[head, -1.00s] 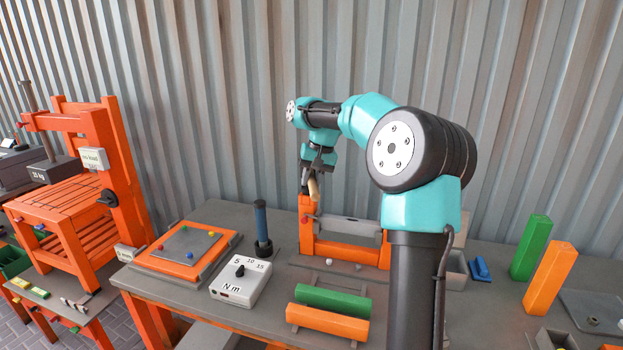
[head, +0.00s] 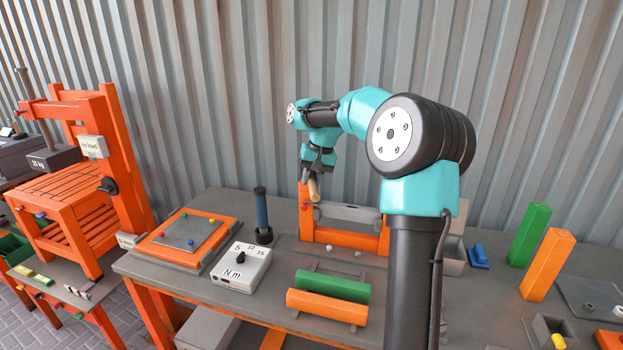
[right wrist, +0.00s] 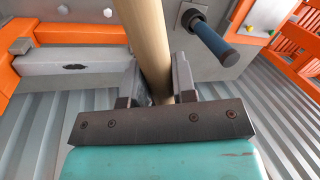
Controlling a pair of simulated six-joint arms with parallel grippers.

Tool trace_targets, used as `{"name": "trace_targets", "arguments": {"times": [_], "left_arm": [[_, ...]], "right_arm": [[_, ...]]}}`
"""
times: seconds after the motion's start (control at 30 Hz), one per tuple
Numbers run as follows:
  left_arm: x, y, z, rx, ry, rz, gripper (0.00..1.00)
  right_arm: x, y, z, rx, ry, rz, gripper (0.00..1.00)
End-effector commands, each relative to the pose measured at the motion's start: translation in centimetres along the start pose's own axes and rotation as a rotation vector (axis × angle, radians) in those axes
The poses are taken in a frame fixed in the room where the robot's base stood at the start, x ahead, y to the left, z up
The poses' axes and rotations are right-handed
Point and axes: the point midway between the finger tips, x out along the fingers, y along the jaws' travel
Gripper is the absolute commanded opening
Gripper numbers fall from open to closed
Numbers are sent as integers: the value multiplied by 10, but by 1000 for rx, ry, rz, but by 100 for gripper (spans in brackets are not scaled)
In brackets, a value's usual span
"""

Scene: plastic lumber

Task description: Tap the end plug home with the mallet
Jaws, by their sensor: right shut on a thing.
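My right gripper (head: 317,172) is shut on a pale wooden handle (right wrist: 150,38), taken to be the mallet's. The handle also shows below the jaws in the head view (head: 314,189). In the right wrist view it runs between the two fingers (right wrist: 155,85) and out at the top edge. I cannot make out the mallet's head. The gripper is above the left end of an orange frame (head: 346,238) that carries a grey bar (head: 347,213). A small red piece (head: 304,207) shows at the frame's left post; I cannot tell whether it is the end plug. My left gripper is out of view.
A blue-handled upright tool (head: 262,211) and a white dial box (head: 240,267) stand left of the frame. Green (head: 335,286) and orange (head: 327,306) bars lie in front. Green (head: 529,235) and orange (head: 547,265) posts stand at right. A corrugated wall (head: 230,110) is behind.

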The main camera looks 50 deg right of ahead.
Motion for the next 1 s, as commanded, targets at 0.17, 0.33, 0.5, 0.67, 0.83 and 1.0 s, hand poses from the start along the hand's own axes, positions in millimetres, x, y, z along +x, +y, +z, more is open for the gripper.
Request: {"name": "trace_targets", "arguments": {"times": [0.17,0.33,0.5,0.67,0.83,1.0], "left_arm": [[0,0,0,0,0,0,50],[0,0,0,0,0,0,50],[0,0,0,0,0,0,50],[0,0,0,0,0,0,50],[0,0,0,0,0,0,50],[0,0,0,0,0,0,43]], "right_arm": [[0,0,0,1,-4,1,0],[-12,-4,0,0,-2,0,0],[-28,-8,0,0,-2,0,0],[-37,-10,0,0,-2,0,0],[-38,-10,0,1,-3,1,0],[-38,-10,0,1,-2,1,0]]}}
